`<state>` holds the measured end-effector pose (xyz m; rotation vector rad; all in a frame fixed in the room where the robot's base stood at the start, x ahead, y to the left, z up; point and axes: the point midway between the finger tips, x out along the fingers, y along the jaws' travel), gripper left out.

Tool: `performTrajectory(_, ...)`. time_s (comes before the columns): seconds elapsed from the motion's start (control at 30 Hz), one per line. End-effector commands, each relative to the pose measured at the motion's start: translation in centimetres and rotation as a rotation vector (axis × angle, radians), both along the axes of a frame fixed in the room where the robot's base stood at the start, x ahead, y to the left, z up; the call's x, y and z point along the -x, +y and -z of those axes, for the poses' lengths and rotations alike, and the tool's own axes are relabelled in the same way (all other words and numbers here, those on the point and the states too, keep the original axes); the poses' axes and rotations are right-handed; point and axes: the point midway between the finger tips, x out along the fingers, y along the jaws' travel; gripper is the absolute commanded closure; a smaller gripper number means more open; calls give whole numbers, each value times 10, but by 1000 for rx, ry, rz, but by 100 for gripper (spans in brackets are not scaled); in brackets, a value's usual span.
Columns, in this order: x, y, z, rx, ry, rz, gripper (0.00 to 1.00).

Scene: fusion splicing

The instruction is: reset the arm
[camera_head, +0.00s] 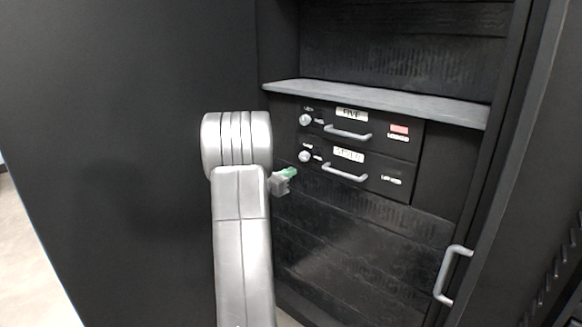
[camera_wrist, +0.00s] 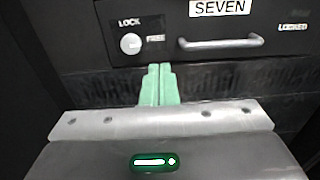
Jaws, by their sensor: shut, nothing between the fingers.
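My gripper (camera_wrist: 159,84) has green fingers that are shut together with nothing between them. It points at the drawer unit's lower drawer, labelled SEVEN (camera_wrist: 221,8), just below and between its knob and handle in the wrist view. In the head view my gripper (camera_head: 290,173) shows only in part at the right side of my grey arm, which hides the rest. The gap between the fingertips and the drawer front is hard to judge.
The upper drawer, labelled FIVE (camera_head: 352,114), has a knob and a red indicator (camera_head: 399,129). The lower drawer has a handle (camera_head: 345,173) and a lock knob (camera_wrist: 131,43). A grey shelf (camera_head: 380,102) lies above. An open cabinet door with a handle (camera_head: 452,275) stands at the right.

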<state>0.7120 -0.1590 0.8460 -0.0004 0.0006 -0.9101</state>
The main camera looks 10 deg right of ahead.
Motion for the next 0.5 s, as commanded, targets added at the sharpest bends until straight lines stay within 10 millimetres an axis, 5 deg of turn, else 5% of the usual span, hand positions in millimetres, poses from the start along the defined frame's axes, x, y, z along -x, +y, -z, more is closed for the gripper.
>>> performTrajectory(0.5,-4,-6,2,0,1,1,100)
